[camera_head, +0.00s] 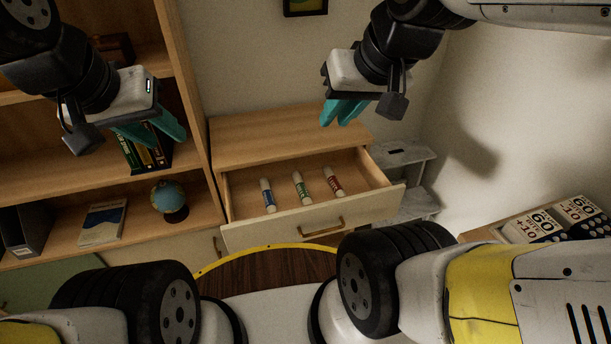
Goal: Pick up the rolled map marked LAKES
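Three rolled maps lie side by side in the open drawer (235,205): one with a blue band (268,196), one with a green band (301,188), and one with a red band (333,182). They are white tubes. The lettering is too small to read, so I cannot tell which is marked LAKES. My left gripper (172,142) is open and empty, in front of the bookshelf, up and left of the drawer. My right gripper (336,124) is open and empty, above the back of the drawer cabinet.
The drawer belongs to a low wooden cabinet (285,127). A bookshelf (188,60) with a globe (169,198) and books (102,222) stands left. A grey step stool (405,206) is right of the drawer. Boxes with printed labels (575,212) sit far right.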

